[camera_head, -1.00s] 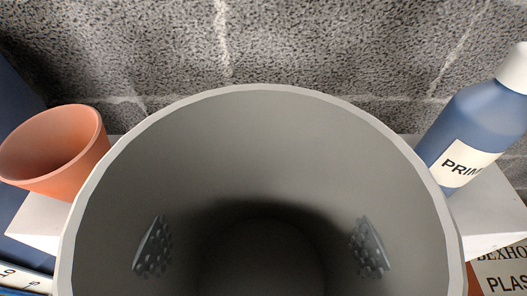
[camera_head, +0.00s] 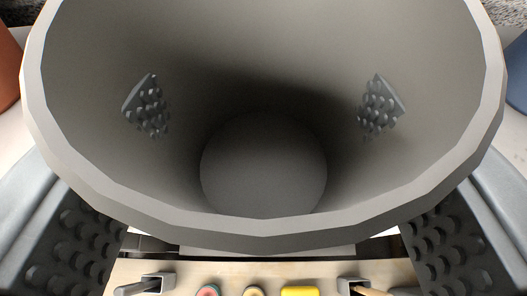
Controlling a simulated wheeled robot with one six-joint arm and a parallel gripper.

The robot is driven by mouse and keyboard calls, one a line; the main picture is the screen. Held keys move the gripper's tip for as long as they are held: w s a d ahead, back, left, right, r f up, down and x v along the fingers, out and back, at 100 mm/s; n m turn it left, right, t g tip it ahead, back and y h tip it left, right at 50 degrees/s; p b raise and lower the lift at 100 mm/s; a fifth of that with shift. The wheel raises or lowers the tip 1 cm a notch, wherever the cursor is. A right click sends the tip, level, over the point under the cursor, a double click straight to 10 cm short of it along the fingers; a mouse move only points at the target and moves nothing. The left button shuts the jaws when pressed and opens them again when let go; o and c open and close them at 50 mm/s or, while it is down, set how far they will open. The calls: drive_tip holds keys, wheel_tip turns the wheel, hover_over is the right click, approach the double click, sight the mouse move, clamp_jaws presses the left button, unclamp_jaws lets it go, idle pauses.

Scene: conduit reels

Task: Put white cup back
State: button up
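The white cup (camera_head: 265,228), grey in this light, fills most of the view, and I look down into its open mouth and round floor. It looks empty. My gripper (camera_head: 264,106) is around it, with a dark finger outside each side. The studded fingertip pads show through the cup's inner walls at left and right, so the gripper is shut on the cup. The cup hides most of what lies behind it, and I cannot tell whether its base touches anything.
An orange pot (camera_head: 8,75) shows at the left edge and a blue bottle (camera_head: 517,75) at the right edge. White shelf surface (camera_head: 512,135) shows beside the cup. Below is a pale wooden surface (camera_head: 130,270) with a yellow item (camera_head: 303,291) and small round items.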

drive_tip(key=shift+f, duration=0.7)
drive_tip(key=o, duration=1)
drive_tip(key=shift+f, duration=0.1)
drive_tip(key=shift+o, duration=0.2)
drive_tip(key=shift+s+r, duration=0.25)
drive_tip(key=shift+s, duration=0.05)
drive_tip(key=v, duration=1.1)
drive_tip(key=shift+s, duration=0.25)
